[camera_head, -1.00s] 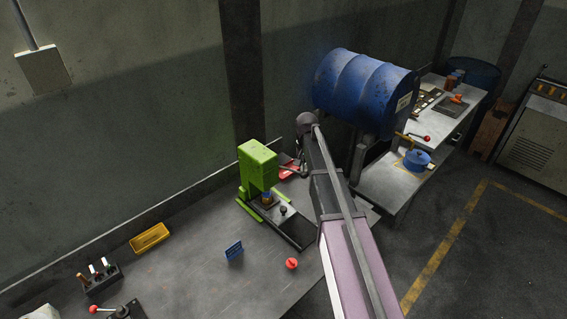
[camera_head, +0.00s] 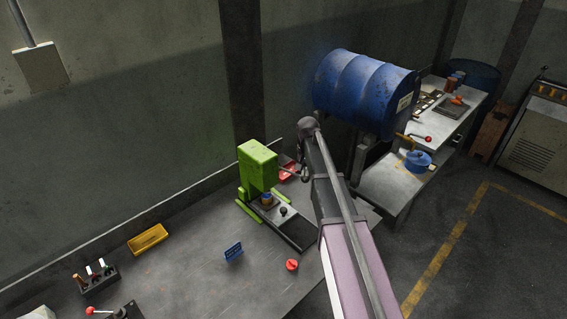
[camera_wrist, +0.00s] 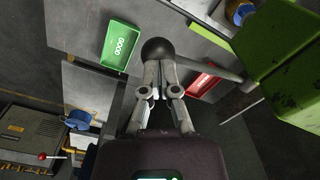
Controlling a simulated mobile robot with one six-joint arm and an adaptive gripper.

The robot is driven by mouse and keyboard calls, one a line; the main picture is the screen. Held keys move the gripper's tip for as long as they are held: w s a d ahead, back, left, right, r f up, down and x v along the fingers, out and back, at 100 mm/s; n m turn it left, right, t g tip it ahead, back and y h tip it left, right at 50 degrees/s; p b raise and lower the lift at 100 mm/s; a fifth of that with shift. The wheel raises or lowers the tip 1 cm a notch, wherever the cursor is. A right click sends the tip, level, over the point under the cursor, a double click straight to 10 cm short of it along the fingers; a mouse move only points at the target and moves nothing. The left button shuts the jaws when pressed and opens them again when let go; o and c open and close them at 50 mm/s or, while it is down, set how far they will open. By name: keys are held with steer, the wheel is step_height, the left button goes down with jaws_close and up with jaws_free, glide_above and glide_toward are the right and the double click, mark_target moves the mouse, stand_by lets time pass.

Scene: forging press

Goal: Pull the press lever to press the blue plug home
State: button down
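The green press (camera_head: 258,167) stands on the bench in the head view; part of it fills the right of the wrist view (camera_wrist: 290,60). The blue plug (camera_head: 267,196) sits on the press base below the head; its exact depth cannot be told. In the wrist view the lever (camera_wrist: 208,69) runs from the press to a black ball knob (camera_wrist: 158,50). My gripper (camera_wrist: 162,80) has its fingers close together, tips at the knob's near side. The knob does not appear to lie between them. In the head view my arm mostly hides the gripper.
A red tray (camera_head: 288,172) lies behind the lever, and a green GOOD tray (camera_wrist: 122,45) shows in the wrist view. A blue drum (camera_head: 362,90) is close right of my arm.

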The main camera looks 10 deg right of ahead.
steer(key=shift+w+a+r+p, duration=0.15)
steer(key=shift+r+p, duration=0.55)
steer(key=shift+w+a+r+p, duration=0.1)
steer(key=shift+r+p, duration=0.6)
steer(key=shift+w+a+r+p, duration=0.1)
steer(key=shift+w+r+p, duration=0.1)
steer(key=shift+r+p, duration=0.35)
steer(key=shift+w+a+r+p, duration=0.25)
steer(key=shift+w+r+p, duration=0.1)
steer(key=shift+r+p, duration=0.4)
steer(key=shift+w+a+r+p, duration=0.2)
steer(key=shift+w+r+p, duration=0.1)
steer(key=shift+r+p, duration=0.15)
steer(key=shift+w+a+r+p, duration=0.2)
steer(key=shift+w+r+p, duration=0.05)
steer(key=shift+r+p, duration=0.15)
step_height(320, 180, up, 6)
steer(key=p, duration=0.6)
